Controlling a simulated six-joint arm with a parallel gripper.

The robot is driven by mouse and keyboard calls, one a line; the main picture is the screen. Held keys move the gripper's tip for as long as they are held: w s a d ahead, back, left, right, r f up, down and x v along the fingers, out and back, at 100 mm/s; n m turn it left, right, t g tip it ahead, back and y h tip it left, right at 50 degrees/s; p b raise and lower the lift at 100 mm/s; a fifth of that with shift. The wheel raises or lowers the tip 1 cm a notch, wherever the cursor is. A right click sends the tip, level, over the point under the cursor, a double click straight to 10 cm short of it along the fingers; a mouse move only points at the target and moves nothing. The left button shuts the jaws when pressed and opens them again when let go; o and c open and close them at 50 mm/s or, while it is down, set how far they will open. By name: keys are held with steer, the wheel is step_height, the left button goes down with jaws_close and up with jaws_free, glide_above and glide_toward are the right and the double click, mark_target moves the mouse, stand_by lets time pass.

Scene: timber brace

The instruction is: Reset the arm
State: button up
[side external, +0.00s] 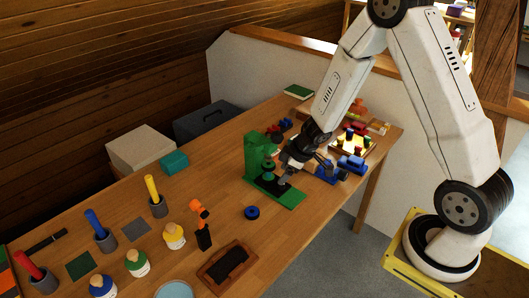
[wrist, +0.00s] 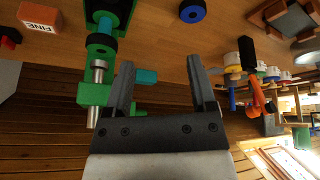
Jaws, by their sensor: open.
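My gripper (side external: 286,176) is low over the table beside a green stand (side external: 256,152) with a flat green base. In the wrist view, my gripper's two dark fingers (wrist: 160,64) are spread apart with nothing held between them. The green stand (wrist: 96,92) is left of the fingers there, with a metal cylinder (wrist: 98,72) and black round parts.
A blue ring (side external: 252,213) lies on the wooden table (side external: 215,182) near the stand. Cups with coloured handles, jars, orange pieces and a brown tray (side external: 228,266) occupy the near left. Coloured parts (side external: 352,142) crowd the area right of my gripper. Boxes (side external: 141,150) stand behind the table.

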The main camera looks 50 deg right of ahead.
steer(key=s+a+r+m+g+h, duration=0.1)
steer(key=s+a+r+m+g, duration=0.1)
steer(key=s+a+r+m, duration=0.4)
steer(key=s+r, duration=0.5)
steer(key=s, duration=0.2)
steer(key=shift+a+h, duration=0.4)
